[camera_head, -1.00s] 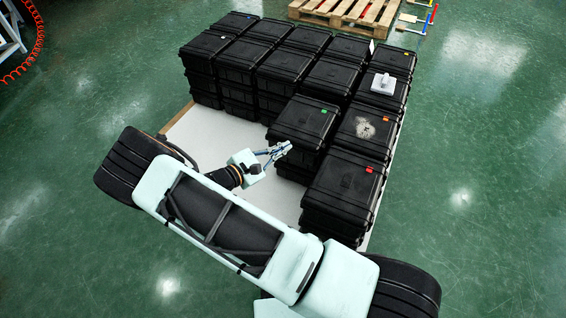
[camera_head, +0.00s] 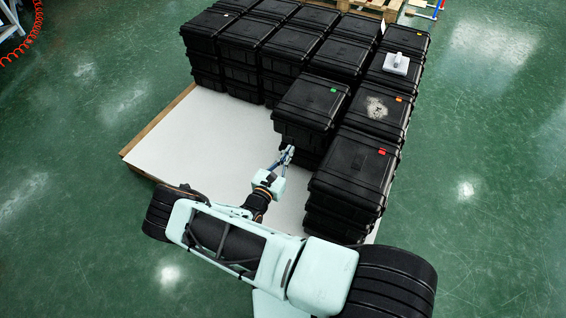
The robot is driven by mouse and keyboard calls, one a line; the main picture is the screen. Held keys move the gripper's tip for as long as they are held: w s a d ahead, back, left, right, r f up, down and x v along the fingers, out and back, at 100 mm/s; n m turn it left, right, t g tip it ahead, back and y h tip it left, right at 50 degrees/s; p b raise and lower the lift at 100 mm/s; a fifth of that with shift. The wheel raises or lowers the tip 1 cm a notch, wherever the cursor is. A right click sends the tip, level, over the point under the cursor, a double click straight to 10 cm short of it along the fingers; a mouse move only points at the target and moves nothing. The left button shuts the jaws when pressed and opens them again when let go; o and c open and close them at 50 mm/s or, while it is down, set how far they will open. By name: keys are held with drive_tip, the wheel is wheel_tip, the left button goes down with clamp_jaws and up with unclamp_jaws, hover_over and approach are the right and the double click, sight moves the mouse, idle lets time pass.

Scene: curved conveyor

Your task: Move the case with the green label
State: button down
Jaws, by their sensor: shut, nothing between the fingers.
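The case with the green label (camera_head: 309,103) is black and tops a stack in the middle of the group. Its small green label (camera_head: 333,90) sits at the right of its lid. My gripper (camera_head: 288,152) is shut and empty, just in front of that stack's near side and below the top case's lid in the picture. I cannot tell whether its fingertips touch the stack.
Stacked black cases fill the back and right of a white-topped pallet (camera_head: 190,139). The red-label case (camera_head: 350,170) stands close right of my gripper; the orange-label case (camera_head: 377,108) is behind it. A white device (camera_head: 396,64) lies on another case. The pallet's left front is bare.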

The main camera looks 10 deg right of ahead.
sight(301, 133)
drive_tip(key=b+x, duration=0.1)
drive_tip(key=x, duration=0.6)
drive_tip(key=shift+w+b, duration=0.1)
drive_tip(key=shift+b, duration=0.3)
drive_tip(key=b+x, duration=0.1)
drive_tip(key=x, duration=0.5)
drive_tip(key=shift+w+d, duration=0.3)
drive_tip(key=shift+s+a, duration=0.1)
drive_tip(key=shift+a, duration=0.05)
